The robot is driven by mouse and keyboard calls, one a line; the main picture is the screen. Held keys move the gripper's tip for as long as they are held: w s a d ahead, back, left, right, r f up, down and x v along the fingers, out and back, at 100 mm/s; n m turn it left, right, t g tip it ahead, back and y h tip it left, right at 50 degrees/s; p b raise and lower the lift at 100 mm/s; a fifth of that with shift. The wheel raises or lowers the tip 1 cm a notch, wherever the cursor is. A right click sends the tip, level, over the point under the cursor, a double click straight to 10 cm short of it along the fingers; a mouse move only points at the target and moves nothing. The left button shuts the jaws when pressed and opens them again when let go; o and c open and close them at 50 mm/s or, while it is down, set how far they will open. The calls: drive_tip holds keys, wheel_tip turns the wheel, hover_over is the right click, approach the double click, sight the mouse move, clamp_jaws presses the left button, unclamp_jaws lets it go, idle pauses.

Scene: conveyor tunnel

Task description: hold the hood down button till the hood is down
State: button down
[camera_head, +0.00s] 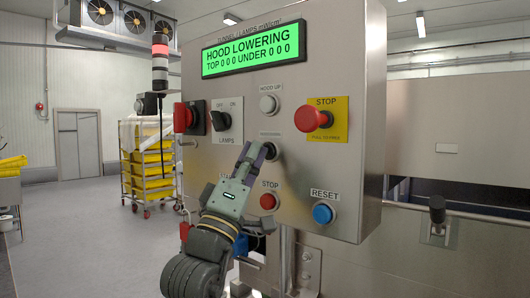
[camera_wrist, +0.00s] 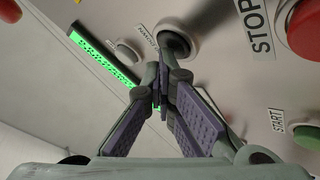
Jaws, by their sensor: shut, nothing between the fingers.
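The hood down button (camera_head: 271,149) is dark and sits mid-panel below the white hood up button (camera_head: 268,103). My gripper (camera_head: 258,152) is shut and empty, its fingertips at the hood down button and partly covering it and its label. In the wrist view the closed fingertips (camera_wrist: 161,75) reach up to the dark round hood down button (camera_wrist: 176,43); they appear to touch it, but its depth of press cannot be told. The green display (camera_head: 250,50) reads "HOOD LOWERING, TOP 0 0 0 UNDER 0 0 0". The hood's position is unclear.
Around my gripper on the steel panel are a red emergency stop (camera_head: 313,118), a lamps switch (camera_head: 223,120), a red stop button (camera_head: 268,201) and a blue reset button (camera_head: 323,213). The green start button (camera_wrist: 306,136) shows in the wrist view. Steel tunnel housing (camera_head: 450,105) stands right.

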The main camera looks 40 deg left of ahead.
idle(0.8)
drive_tip(key=shift+s+b, duration=0.3)
drive_tip(key=shift+s, duration=0.65)
drive_tip(key=shift+s+a+b, duration=0.15)
drive_tip(key=shift+s+b, duration=0.1)
drive_tip(key=shift+s, duration=1)
drive_tip(key=shift+s+a+b, duration=0.1)
drive_tip(key=shift+s+b, duration=0.15)
drive_tip(key=shift+s, duration=1)
